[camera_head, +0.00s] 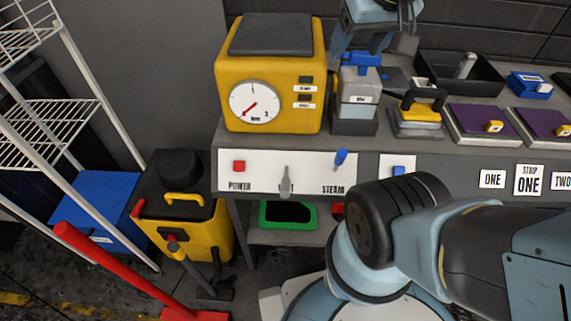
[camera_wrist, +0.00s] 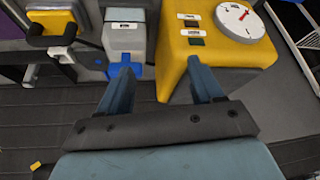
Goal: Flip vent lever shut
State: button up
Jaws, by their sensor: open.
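No lever in view carries a readable "vent" label. A blue lever (camera_head: 341,158) sits near the "STEAM" label at the right end, tilted slightly right. My gripper (camera_wrist: 163,80) is open and empty in the wrist view, its two fingers apart. Neither panel lever shows in the wrist view.
The yellow steamer box with a dial also shows in the head view (camera_head: 309,70), above the panel. My arm covers the lower right.

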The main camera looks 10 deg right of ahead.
aim_at(284, 190)
jog(key=z, duration=0.55)
jog(key=k, duration=1.25)
jog(key=u, duration=0.7)
